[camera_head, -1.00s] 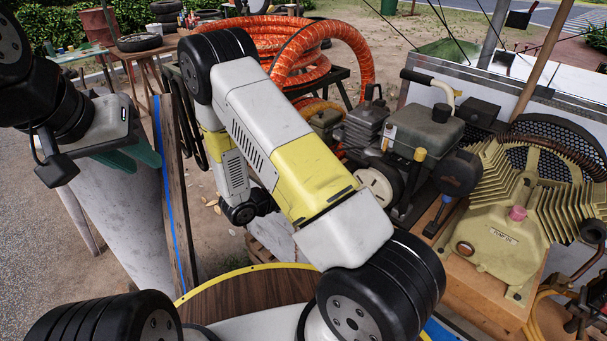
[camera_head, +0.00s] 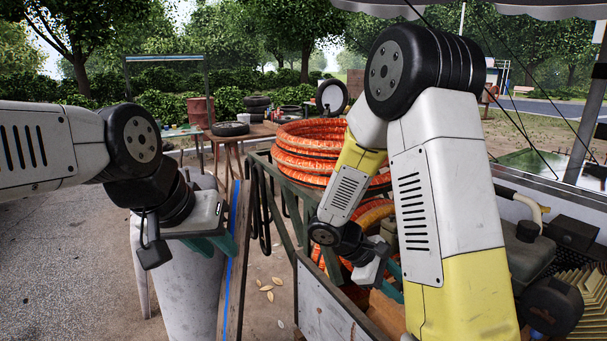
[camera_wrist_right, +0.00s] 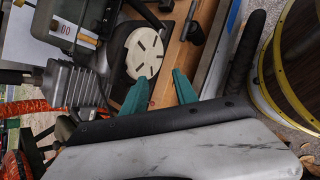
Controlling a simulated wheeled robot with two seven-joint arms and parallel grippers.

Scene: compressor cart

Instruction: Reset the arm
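My left gripper (camera_head: 222,250) hangs at the left in the head view. Its teal fingers look apart with nothing between them, beside a wooden board with a blue stripe (camera_head: 234,255). My right arm is bent high across the right half of the head view. My right gripper (camera_head: 390,272) is partly hidden behind that arm, near the cart. In the right wrist view (camera_wrist_right: 160,92) its two teal fingers are apart and empty. They point toward a pale slotted disc (camera_wrist_right: 147,52) on the machinery and a wooden surface (camera_wrist_right: 172,75).
Orange hose coils (camera_head: 310,150) lie on the green-framed cart (camera_head: 300,225) near my right arm. A grey, finned engine part (camera_wrist_right: 70,85) is close to the right gripper. A wooden table (camera_head: 240,133) with a tyre stands behind.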

